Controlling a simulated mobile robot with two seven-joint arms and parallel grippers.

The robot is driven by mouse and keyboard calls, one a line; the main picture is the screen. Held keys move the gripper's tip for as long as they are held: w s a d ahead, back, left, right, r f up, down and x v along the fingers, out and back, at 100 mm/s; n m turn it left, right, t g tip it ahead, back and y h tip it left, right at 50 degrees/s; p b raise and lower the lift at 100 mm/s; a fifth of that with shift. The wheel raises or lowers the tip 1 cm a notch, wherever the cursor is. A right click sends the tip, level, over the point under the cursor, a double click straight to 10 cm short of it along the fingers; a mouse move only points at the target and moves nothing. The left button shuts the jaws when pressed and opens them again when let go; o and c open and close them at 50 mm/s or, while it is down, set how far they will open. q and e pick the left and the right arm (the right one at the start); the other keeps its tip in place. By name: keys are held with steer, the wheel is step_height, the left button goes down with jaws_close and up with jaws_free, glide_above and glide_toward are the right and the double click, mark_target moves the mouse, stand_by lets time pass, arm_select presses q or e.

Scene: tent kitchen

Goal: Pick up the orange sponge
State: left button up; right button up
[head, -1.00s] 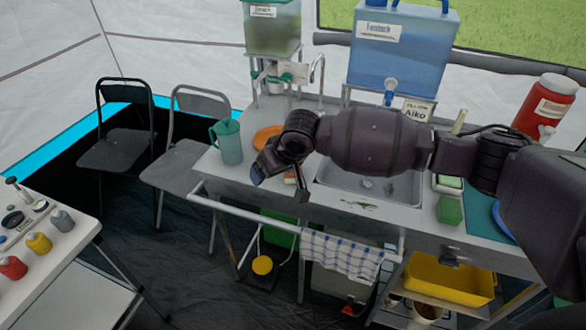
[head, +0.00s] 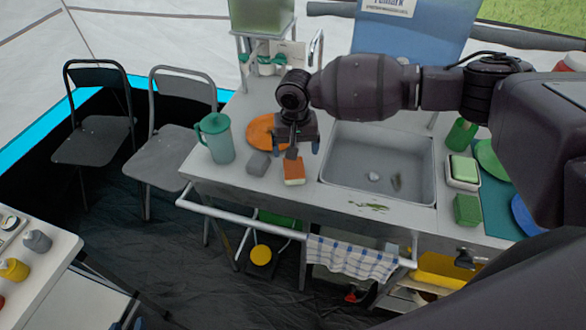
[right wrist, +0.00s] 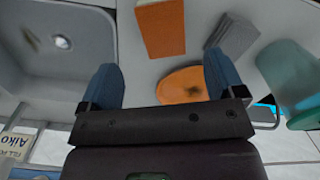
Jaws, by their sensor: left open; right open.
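The orange sponge (head: 294,172) lies on the grey counter near its front edge, left of the sink. It has an orange top and a paler front side. My right gripper (head: 295,146) is open just above and behind the sponge, pointing down. In the right wrist view the sponge (right wrist: 162,28) shows ahead of the open fingers (right wrist: 163,85), with nothing between them. I cannot tell exactly how high the fingers are above the counter. What seem to be fingertips of my left gripper (head: 127,322) show at the bottom edge, apart from the counter.
A grey sponge (head: 258,163) lies just left of the orange one. An orange plate (head: 262,132) is behind, and a teal jug (head: 219,142) stands to the left. The sink (head: 376,150) is to the right. A rail (head: 240,220) runs along the counter front.

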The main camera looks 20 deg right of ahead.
mark_target(294, 167)
step_height(294, 167, down, 3)
steer(key=shift+r, duration=0.15)
steer(key=shift+f, duration=0.55)
steer(key=shift+w+a+f+b, duration=0.15)
steer(key=shift+f+b, duration=0.15)
steer(key=shift+f, duration=1.85)
steer(key=c, duration=1.1)
arm_select(q)
steer(key=shift+w+f, duration=0.15)
steer(key=shift+f, duration=0.25)
arm_select(e)
steer(key=shift+o, duration=0.2)
steer(key=shift+r, duration=0.1)
arm_select(q)
steer(key=shift+w+d+r+p, duration=0.1)
steer(key=shift+w+r+p, duration=0.15)
steer(key=shift+r+p, duration=0.7)
arm_select(e)
step_height(294, 167, up, 20)
